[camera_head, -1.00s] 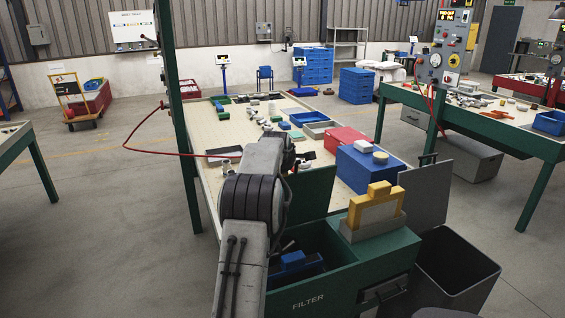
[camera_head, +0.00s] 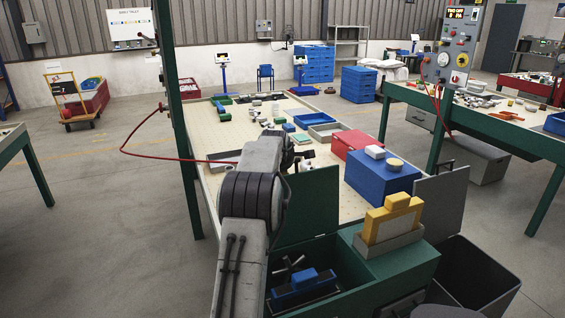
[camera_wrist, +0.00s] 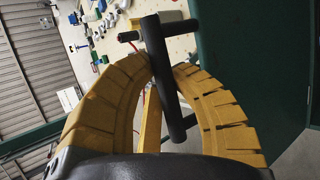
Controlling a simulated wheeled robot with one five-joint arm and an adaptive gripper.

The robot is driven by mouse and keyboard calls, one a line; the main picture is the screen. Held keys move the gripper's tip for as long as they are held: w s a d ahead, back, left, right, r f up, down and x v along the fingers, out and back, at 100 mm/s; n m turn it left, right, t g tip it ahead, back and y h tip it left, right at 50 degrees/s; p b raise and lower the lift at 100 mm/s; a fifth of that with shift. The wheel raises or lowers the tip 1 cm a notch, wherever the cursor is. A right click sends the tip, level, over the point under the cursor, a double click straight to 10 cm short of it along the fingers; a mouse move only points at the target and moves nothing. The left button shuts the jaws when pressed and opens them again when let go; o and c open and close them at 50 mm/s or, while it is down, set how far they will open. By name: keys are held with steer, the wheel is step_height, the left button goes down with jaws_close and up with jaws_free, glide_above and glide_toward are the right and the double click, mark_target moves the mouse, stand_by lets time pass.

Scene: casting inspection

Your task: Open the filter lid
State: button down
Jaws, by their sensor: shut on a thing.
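The green filter box (camera_head: 400,266) stands at the bottom of the head view, its left compartment uncovered. Its dark green lid (camera_head: 312,208) stands roughly upright at the back of that opening; it also shows as a dark green panel at the right of the wrist view (camera_wrist: 240,50). My gripper (camera_wrist: 163,72) has its yellow fingers closed around a black bar handle (camera_wrist: 172,95) beside the panel. In the head view my arm hides the gripper. A blue part (camera_head: 303,284) lies inside the compartment.
A yellow block in a grey tray (camera_head: 390,246) sits on the box's right part. A grey panel (camera_head: 440,208) stands behind it, beside a dark open bin (camera_head: 475,275). Behind the lid is a worktable (camera_head: 240,150) with a blue case (camera_head: 382,180) and a red case (camera_head: 352,144).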

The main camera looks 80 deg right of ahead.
steer(key=shift+f, duration=0.1)
steer(key=c, duration=1)
jaws_free()
steer(key=shift+a, duration=0.1)
steer(key=v, duration=1.2)
